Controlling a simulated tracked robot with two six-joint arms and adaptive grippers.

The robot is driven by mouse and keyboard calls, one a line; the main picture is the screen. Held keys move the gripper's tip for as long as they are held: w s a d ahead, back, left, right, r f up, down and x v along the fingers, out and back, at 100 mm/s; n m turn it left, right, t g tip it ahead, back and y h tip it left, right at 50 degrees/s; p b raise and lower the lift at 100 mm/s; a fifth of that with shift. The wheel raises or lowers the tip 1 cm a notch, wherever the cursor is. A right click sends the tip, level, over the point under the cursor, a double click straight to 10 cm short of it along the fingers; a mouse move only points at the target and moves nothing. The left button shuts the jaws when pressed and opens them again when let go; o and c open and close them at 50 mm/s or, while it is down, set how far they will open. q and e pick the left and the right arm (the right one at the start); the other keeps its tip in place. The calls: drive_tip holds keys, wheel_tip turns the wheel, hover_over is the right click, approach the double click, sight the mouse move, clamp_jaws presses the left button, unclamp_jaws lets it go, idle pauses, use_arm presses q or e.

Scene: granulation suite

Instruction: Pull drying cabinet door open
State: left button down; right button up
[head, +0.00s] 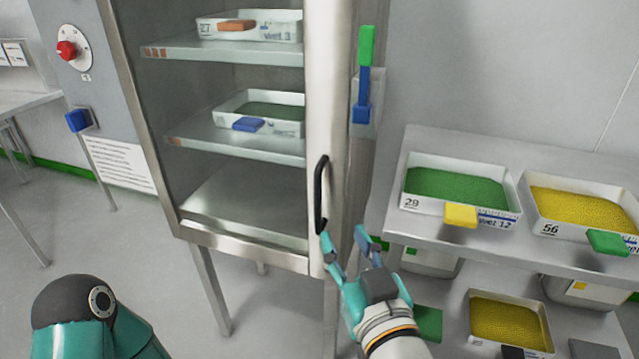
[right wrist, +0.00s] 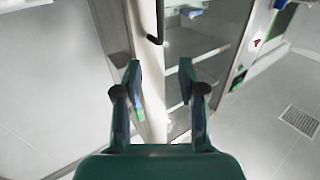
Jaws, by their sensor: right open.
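The drying cabinet (head: 120,45) stands at centre left with its front facing me. Its door (head: 319,120) has a pale metal frame, and the shelves show behind it. I see no clear gap at the door's edge. A black vertical bar handle (head: 321,195) is on the right side of the frame; its lower end shows in the right wrist view (right wrist: 155,40). My right gripper (head: 346,241) is open and empty, just below the handle, with its fingers apart on either side of the frame's edge in the wrist view (right wrist: 160,72). My left gripper is out of view.
Trays with green granules (head: 455,187) and yellow granules (head: 580,210) stand on a steel rack (head: 480,150) close right of my right gripper. Cabinet shelves hold two labelled trays. Floor in front of the cabinet (head: 270,320) is largely clear.

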sight(319, 188)
drive_tip(key=x, duration=1.5)
drive_tip(key=shift+a, duration=0.1)
clamp_jaws()
